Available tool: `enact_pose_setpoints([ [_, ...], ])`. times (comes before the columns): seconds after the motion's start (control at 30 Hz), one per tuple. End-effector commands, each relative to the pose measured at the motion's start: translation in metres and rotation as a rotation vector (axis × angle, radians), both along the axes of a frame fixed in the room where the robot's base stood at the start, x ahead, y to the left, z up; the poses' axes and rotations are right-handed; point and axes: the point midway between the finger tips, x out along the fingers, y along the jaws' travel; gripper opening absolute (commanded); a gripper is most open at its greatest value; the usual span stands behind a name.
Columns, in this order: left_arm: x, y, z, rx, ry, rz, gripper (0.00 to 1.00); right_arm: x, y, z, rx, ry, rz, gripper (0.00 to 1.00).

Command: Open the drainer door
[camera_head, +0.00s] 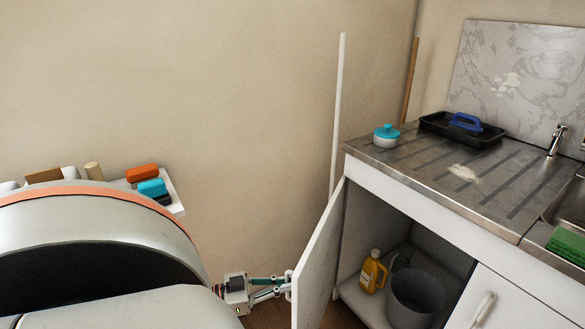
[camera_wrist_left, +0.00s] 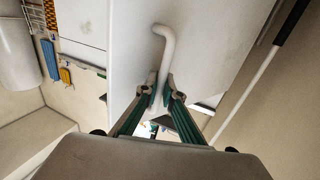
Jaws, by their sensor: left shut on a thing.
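The white drainer cabinet door (camera_head: 317,262) stands swung open at the left end of the sink unit, its edge toward me. My left gripper (camera_head: 284,284) reaches in from the left at the door's outer face. In the left wrist view its fingers (camera_wrist_left: 161,95) are shut around the white bar handle (camera_wrist_left: 164,42) of the door. The handle's bent upper end shows above the fingers; its lower part is hidden between them. My right gripper is out of view.
Inside the cabinet are a yellow bottle (camera_head: 373,272) and a grey bucket (camera_head: 416,296). A second, closed cabinet door (camera_head: 510,305) is at right. The steel drainboard (camera_head: 440,165) holds a blue-lidded pot (camera_head: 386,137) and a black tray (camera_head: 440,127). A small shelf (camera_head: 177,204) is at left.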

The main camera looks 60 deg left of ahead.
Motion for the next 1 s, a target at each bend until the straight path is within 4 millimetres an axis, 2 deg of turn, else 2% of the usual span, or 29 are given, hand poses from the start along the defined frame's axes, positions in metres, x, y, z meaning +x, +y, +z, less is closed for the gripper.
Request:
enact_pose_setpoints([
  [0.3, -0.002, -0.001, -0.003, 0.000, 0.009, -0.001, 0.00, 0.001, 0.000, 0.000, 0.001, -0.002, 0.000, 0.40],
  [0.33, -0.002, -0.001, -0.003, 0.000, 0.009, -0.001, 0.12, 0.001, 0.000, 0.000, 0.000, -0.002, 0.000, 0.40],
  [0.37, -0.003, -0.001, -0.004, 0.000, 0.009, -0.001, 0.14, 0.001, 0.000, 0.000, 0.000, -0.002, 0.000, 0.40],
  [0.7, -0.003, 0.001, -0.002, 0.000, 0.004, 0.000, 0.14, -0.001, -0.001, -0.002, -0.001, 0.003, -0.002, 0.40],
  [0.87, -0.018, 0.005, -0.003, 0.000, 0.007, 0.001, 0.14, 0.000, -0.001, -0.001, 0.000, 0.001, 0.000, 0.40],
  [1.0, -0.043, 0.014, -0.004, 0.000, 0.010, 0.001, 0.14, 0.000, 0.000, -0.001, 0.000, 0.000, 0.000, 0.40],
])
